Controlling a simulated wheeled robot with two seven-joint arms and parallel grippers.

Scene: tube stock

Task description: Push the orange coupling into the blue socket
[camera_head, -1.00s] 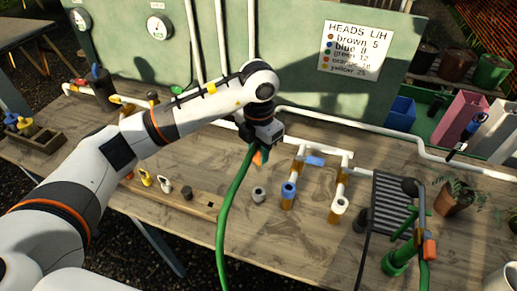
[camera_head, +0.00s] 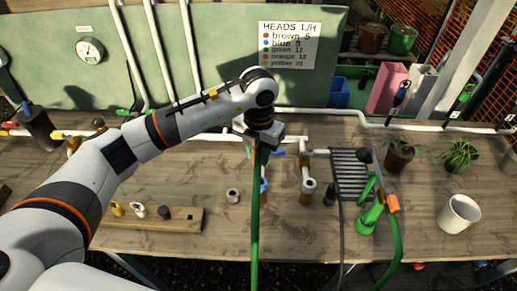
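My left gripper (camera_head: 262,146) hangs over the middle of the bench, with the end of a green hose (camera_head: 256,205) running up into it. Its fingers are mostly hidden by its body and the hose. The orange coupling at the hose's end is hidden now; a bit of orange showed under the gripper a second ago. I see a gap between gripper and socket. My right gripper is out of view.
A white mug (camera_head: 458,214) stands at right.

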